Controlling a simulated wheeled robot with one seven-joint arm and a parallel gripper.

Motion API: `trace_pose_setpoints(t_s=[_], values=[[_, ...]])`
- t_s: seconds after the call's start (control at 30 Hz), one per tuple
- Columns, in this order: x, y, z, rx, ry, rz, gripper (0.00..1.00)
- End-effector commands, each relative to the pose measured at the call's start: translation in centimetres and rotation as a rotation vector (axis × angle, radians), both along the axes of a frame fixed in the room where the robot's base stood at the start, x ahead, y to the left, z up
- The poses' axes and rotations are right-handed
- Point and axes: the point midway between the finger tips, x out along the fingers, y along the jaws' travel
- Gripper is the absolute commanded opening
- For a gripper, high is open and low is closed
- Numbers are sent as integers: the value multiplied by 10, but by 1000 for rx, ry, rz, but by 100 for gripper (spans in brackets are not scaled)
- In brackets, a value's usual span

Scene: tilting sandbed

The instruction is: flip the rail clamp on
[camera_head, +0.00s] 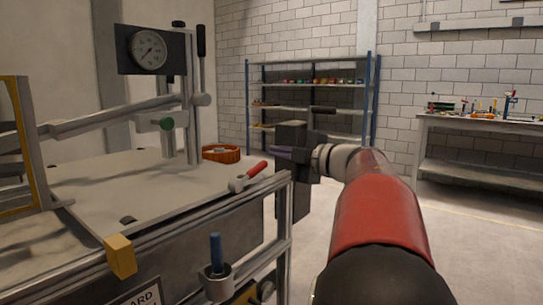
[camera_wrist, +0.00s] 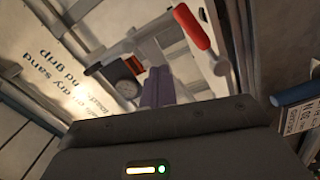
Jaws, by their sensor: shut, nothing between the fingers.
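The rail clamp is a red-handled lever (camera_head: 250,175) with a pale pivot, on the right edge of the sandbed's top (camera_head: 150,185). In the head view its red handle points up and to the right. The red handle also shows in the wrist view (camera_wrist: 192,27), to the right of my fingers. My gripper (camera_head: 280,151) is beyond and to the right of the lever in the head view, apart from it. In the wrist view its purple-grey fingers (camera_wrist: 157,87) are together and empty. I cannot tell the exact gap to the lever.
A blue-handled part (camera_head: 215,255) and a yellow block (camera_head: 120,256) are at the front. Open floor lies to the right.

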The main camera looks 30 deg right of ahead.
Motion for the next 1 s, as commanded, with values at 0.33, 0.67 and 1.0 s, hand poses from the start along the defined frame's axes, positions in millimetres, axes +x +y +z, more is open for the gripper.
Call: trace_pose_setpoints(t_s=[0.33, 0.67, 1.0], values=[[-49, -17, 2, 0, -1, 0, 0], [-53, -18, 3, 0, -1, 1, 0], [-53, -18, 3, 1, -2, -1, 0]])
